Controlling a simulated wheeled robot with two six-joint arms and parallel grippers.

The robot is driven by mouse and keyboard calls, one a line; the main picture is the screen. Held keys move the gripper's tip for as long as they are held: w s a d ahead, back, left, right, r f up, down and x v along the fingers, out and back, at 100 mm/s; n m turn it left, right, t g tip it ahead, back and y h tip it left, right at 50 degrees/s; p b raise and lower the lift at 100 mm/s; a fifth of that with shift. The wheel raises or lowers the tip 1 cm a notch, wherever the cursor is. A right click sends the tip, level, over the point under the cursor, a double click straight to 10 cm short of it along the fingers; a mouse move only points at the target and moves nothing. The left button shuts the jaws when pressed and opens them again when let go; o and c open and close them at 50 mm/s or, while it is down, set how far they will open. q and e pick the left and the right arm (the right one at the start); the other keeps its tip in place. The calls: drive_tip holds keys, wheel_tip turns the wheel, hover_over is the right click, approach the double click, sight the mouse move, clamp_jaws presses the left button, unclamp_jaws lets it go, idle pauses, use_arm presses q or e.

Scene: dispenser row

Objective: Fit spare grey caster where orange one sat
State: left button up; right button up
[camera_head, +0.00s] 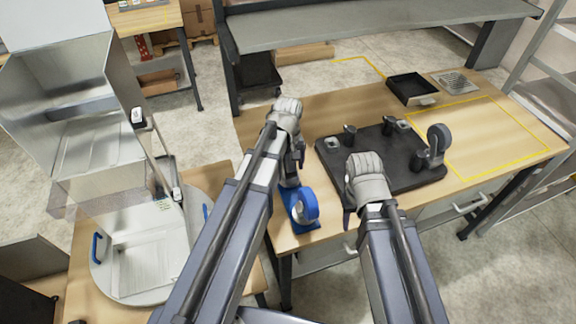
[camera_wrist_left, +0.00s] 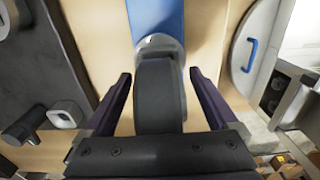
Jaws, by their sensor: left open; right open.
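A dark grey caster wheel with a pale round base (camera_wrist_left: 158,100) is between the fingers of my left gripper (camera_wrist_left: 160,76) in the left wrist view. The fingers are open, one on each side, with gaps to the wheel. In the head view my left gripper (camera_head: 291,172) is low over the workbench's near left part and hides this caster. My right gripper (camera_head: 348,214) is open near the black plate's front left edge. The black plate (camera_head: 385,175) carries a grey-wheeled caster (camera_head: 438,141) on its right side and several dark posts. No orange caster is seen.
A black tray (camera_head: 410,90) is at the back. A yellow-outlined area (camera_head: 500,140) on the right is bare.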

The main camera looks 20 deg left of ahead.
use_arm(q)
clamp_jaws()
idle(0.8)
drive_tip(key=shift+r, duration=0.15)
